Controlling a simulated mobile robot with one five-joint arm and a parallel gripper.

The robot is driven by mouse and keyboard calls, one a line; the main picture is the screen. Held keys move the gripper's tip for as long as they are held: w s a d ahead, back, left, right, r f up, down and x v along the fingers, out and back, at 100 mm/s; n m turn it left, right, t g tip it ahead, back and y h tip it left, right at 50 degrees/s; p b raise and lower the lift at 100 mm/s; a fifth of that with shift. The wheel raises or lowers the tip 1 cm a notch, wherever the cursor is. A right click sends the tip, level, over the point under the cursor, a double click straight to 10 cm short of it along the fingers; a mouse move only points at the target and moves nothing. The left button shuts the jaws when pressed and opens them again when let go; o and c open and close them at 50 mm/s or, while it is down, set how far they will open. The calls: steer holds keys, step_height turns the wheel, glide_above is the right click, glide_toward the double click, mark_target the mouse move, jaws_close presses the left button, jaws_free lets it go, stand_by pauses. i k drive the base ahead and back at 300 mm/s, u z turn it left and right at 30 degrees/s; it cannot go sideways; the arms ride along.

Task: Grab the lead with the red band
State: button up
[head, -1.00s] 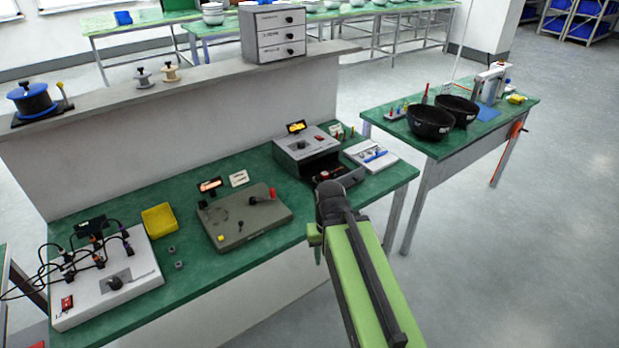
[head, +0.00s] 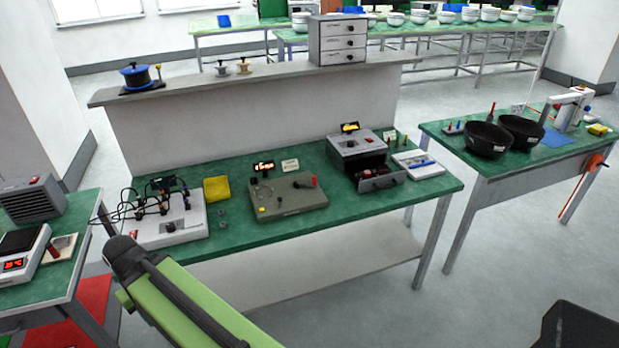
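A white box (head: 180,229) with a dark knob stands at the left end of the green bench. Several black leads (head: 140,206) arch over its top, and some loop off its left side. Small coloured marks show near their plugs, but they are too small to tell which lead has a red band. My arm reaches in from the bottom, its dark end in front of the bench's left front corner, apart from the leads in the picture. My gripper's fingers are not visible.
A yellow bin (head: 216,189) stands right of the white box, with small grey pieces beside it. A grey-green panel (head: 290,198) and a grey unit with an open drawer (head: 383,182) are further right. A side table (head: 72,270) stands left, across a narrow gap.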

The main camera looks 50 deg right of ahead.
mark_target(365, 174)
steer(key=u, duration=0.75)
steer(key=k, duration=0.15)
steer(key=u, duration=1.5)
steer(key=k, duration=2.65)
steer(key=z, duration=1.15)
steer(key=i, duration=1)
steer(key=u, duration=0.05)
